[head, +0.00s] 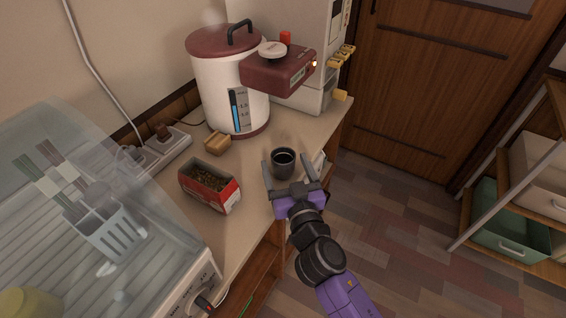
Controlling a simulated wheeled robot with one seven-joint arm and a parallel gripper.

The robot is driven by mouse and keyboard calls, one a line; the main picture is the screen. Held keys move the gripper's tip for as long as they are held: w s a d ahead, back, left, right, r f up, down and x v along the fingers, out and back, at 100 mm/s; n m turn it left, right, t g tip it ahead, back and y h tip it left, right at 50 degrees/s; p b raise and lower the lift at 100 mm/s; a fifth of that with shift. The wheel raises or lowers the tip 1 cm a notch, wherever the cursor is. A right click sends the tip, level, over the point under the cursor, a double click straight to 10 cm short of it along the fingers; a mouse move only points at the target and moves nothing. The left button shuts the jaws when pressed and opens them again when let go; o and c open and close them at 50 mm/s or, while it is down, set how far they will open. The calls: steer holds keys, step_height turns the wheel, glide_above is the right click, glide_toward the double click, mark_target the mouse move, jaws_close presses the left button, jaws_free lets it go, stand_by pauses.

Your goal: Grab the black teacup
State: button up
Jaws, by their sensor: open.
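The black teacup (283,166) stands upright on the counter in the head view, near the counter's right edge. It has a dark rim and a dark inside. My gripper (291,174) is open, with one finger to the left of the cup and the other to its right. The cup sits between the fingers, toward their tips. I cannot tell whether either finger touches it.
A red open box (210,188) stands left of the cup. A small wooden block (217,143) lies behind it. A white and maroon water boiler (228,95) stands at the back. The dish dryer (160,245) fills the left front.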

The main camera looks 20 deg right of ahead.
mark_target(281, 157)
steer(key=w+p, duration=0.1)
steer(key=w, duration=0.3)
steer(key=shift+w+d, duration=0.2)
steer(key=shift+f, duration=0.1)
